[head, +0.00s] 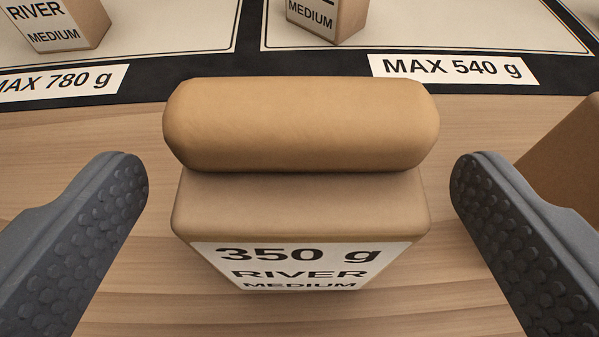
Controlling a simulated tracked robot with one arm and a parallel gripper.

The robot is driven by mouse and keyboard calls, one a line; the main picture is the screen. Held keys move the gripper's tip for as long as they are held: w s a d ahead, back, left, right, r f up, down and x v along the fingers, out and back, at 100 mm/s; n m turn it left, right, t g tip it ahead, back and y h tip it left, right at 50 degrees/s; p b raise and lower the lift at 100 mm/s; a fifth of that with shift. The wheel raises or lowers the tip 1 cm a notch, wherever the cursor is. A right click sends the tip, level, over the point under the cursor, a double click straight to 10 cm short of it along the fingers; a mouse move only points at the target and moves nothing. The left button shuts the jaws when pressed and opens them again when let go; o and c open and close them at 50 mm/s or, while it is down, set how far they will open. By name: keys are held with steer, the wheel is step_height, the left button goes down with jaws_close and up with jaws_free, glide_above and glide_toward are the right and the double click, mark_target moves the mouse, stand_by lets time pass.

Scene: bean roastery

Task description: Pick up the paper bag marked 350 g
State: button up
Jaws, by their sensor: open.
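The paper bag marked 350 g (300,215) stands upright on the wooden table in the middle of the head view. It is brown with a rolled top (300,125), and its white label reads 350 g, RIVER, MEDIUM. My gripper (300,185) is open, with one grey finger to the left of the bag and the other to the right. A gap shows between each finger and the bag, so neither touches it.
Behind the bag lies a black-bordered mat with pale areas, labelled MAX 780 g (62,82) and MAX 540 g (453,68). A RIVER MEDIUM bag (85,25) stands at left and another MEDIUM bag (345,20) right of centre. A brown object (572,160) is close behind the right finger.

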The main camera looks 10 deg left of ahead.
steer(key=b+x, duration=0.1)
steer(key=x, duration=0.4)
steer(key=shift+s, duration=0.1)
steer(key=c, duration=1.3)
